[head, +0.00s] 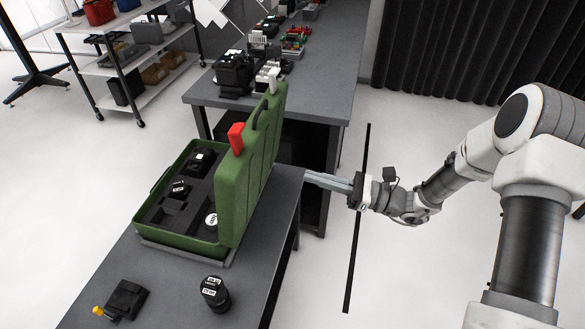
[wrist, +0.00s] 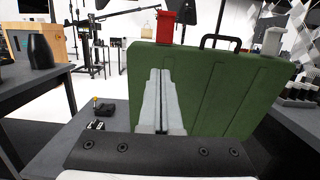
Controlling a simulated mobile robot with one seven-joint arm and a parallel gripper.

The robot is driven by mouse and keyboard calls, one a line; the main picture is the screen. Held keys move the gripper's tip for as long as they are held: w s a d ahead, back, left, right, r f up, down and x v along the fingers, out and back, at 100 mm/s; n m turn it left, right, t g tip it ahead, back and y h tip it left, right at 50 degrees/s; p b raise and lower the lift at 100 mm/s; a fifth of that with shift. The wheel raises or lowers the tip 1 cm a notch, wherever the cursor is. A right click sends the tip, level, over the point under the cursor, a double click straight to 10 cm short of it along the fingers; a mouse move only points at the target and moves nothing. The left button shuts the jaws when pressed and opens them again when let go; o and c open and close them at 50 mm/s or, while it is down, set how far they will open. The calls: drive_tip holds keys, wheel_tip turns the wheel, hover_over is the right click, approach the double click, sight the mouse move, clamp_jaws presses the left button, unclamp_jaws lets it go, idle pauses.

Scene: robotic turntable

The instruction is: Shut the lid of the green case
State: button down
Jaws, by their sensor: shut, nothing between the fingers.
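The green case (head: 222,250) stands open on the dark grey table, with its lid (head: 252,165) raised nearly upright on the right side. A red latch (head: 236,138) and a pale latch sit on the lid's upper edge, with a dark handle between them. Black items lie in the foam compartments of the base. My gripper (head: 306,178) is shut and empty, to the right of the lid, behind its outer face. In the wrist view the closed fingers (wrist: 160,75) point at the lid's outer green face (wrist: 225,90).
A black lens (head: 215,293) and a black device with a yellow knob (head: 124,298) stand on the table near the case. A second table (head: 325,85) holding equipment is behind. A shelf rack (head: 150,75) stands at the back left. Open floor lies right of the tables.

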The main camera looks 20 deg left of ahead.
sight(248, 157)
drive_tip(key=a, duration=0.4)
drive_tip(key=s+a+r, duration=0.1)
drive_tip(key=a, duration=0.3)
drive_tip(key=a+r+p, duration=0.1)
drive_tip(key=a, duration=0.3)
drive_tip(key=shift+s+a, duration=0.25)
drive_tip(key=shift+a, duration=0.1)
drive_tip(key=shift+a+r, duration=0.1)
drive_tip(key=shift+a, duration=0.05)
